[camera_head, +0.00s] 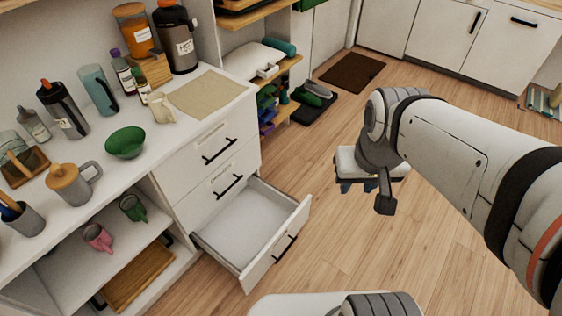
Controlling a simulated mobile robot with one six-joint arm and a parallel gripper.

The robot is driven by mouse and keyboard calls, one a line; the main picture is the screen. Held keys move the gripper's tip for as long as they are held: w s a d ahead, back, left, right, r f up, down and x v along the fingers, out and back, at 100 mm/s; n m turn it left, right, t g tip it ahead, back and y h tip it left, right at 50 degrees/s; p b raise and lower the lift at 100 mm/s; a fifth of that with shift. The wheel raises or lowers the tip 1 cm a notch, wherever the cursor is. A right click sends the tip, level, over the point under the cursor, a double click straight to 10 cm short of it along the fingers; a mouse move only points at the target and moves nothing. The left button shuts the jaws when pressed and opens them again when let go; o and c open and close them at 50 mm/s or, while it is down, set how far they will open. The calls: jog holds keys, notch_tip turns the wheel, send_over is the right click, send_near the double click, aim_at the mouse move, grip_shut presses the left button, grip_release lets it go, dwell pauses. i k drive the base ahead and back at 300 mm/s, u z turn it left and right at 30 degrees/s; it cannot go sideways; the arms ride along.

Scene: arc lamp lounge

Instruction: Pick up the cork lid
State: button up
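A tan, cork-looking lid (66,176) with a small knob sits on top of a grey mug-like pot (84,190) with a handle. The pot stands upright on the white counter at the left. My gripper (362,187) hangs over the wooden floor, right of the counter and well away from the lid. It points away and downward. Its fingers are small and partly hidden behind its own body, so I cannot tell whether they are open. I see nothing held in it.
A green bowl (126,142) stands right of the pot, a grey cup with utensils (24,222) in front left. Bottles and tumblers line the back. A lower drawer (250,226) is pulled open below the counter. The floor (340,255) around my gripper is clear.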

aim_at(61, 177)
jog(key=z, duration=0.05)
jog(key=k, duration=0.6)
jog(key=u, duration=0.7)
jog(key=i, duration=0.85)
jog(key=u, duration=1.3)
jog(key=k, duration=0.4)
jog(key=u, duration=0.05)
